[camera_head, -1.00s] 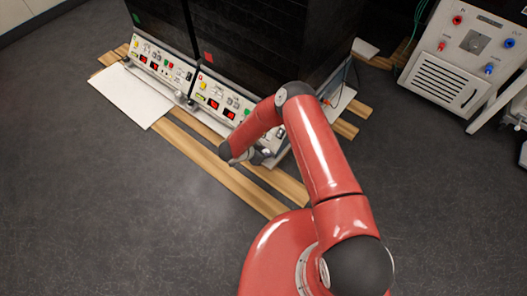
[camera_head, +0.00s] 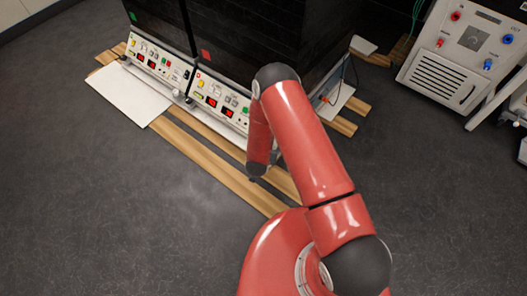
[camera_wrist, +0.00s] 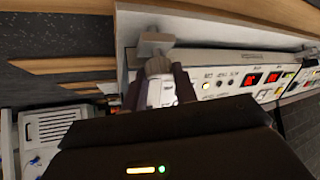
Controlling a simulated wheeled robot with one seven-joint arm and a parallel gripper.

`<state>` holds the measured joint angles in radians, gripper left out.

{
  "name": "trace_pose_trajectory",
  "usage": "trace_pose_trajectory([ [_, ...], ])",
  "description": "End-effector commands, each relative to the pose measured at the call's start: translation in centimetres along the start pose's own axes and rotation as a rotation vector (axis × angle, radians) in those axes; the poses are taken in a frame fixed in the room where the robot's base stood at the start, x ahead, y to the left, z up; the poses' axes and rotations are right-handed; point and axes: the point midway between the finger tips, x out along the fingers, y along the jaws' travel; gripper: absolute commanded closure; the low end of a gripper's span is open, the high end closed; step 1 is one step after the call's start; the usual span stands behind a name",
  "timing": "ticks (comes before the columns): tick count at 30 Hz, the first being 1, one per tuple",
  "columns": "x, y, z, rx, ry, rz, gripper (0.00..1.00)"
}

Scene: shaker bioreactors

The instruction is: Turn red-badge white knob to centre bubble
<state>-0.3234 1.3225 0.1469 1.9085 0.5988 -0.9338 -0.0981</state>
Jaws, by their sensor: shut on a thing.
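In the wrist view my gripper (camera_wrist: 160,82) is shut on a white knob (camera_wrist: 161,93) at the lower edge of a shaker unit, with a dark finger on each side. A pale grey block-like part (camera_wrist: 155,45) sits just beyond the fingertips. In the head view the red badge (camera_head: 206,55) is on the dark front of the right-hand unit, above its control panel (camera_head: 221,103). My arm hides the gripper and the held knob there. I cannot make out a bubble level in either view.
A second unit with a green badge (camera_head: 132,17) stands at the left. A white board (camera_head: 130,94) lies before it. Wooden slats (camera_head: 215,165) run under the units. A grey machine (camera_head: 462,60) stands at the right. The dark floor in front is clear.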

Motion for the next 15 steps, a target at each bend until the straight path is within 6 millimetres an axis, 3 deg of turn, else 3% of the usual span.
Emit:
trace_pose_trajectory([
  [15,0.04,0.18,0.02,-0.100,0.001,-0.101,0.94],
])
